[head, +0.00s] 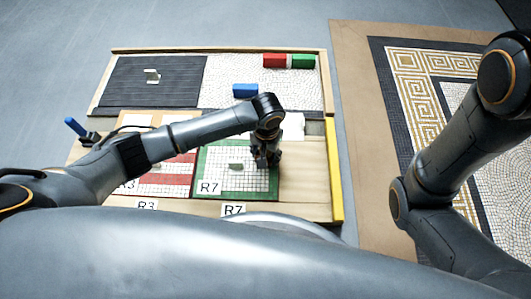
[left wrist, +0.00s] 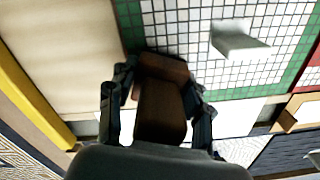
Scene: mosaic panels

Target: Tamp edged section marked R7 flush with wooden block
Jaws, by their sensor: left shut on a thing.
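The R7 section (head: 215,185) is a white tiled square with a green edge, on the bench in the head view. Its tiles and green border also show in the left wrist view (left wrist: 180,35). A small pale handle-like piece (head: 236,166) stands on its tiles. My left gripper (head: 265,160) is over the right side of this section. In the left wrist view the left gripper (left wrist: 158,110) is shut on a brown wooden block (left wrist: 160,108). The block's end overlaps the green border; whether it touches the tiles I cannot tell. My right gripper is out of view.
A red-edged R3 section (head: 170,187) lies left of R7. A red block (head: 275,61), a green block (head: 303,62) and a blue block (head: 245,90) sit at the back. A yellow bar (head: 334,170) runs along the right edge. Bare wood lies right of R7.

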